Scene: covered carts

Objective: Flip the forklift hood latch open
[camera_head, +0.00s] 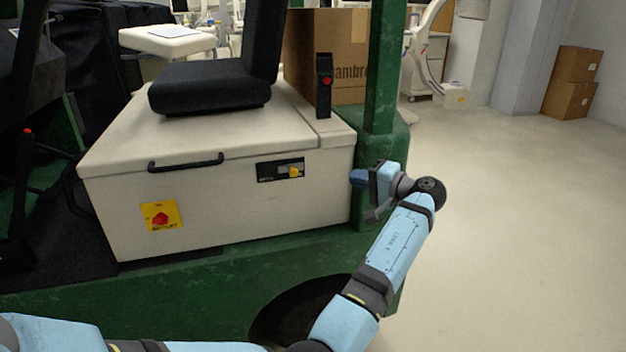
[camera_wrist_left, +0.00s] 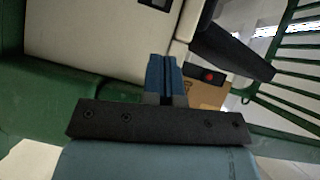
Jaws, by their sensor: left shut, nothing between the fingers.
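The forklift hood (camera_head: 218,135) is a cream box with a black seat on top, and its lid looks closed. The hood latch (camera_head: 294,172) is a small yellow piece in a dark recessed plate (camera_head: 268,172) on the hood's side, near its right end. My left gripper (camera_head: 357,178) is shut and empty, to the right of the latch and apart from it, by the hood's right edge and the green post. In the left wrist view its blue fingers (camera_wrist_left: 164,74) are together, and the dark plate (camera_wrist_left: 156,3) is cut off at the top edge. My right gripper is not in view.
A black handle (camera_head: 186,163) and a yellow battery label (camera_head: 161,216) are on the hood's side. The green post (camera_head: 384,75) stands just beyond my left gripper. A cardboard box (camera_head: 345,50) sits behind the seat. The floor at right is clear.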

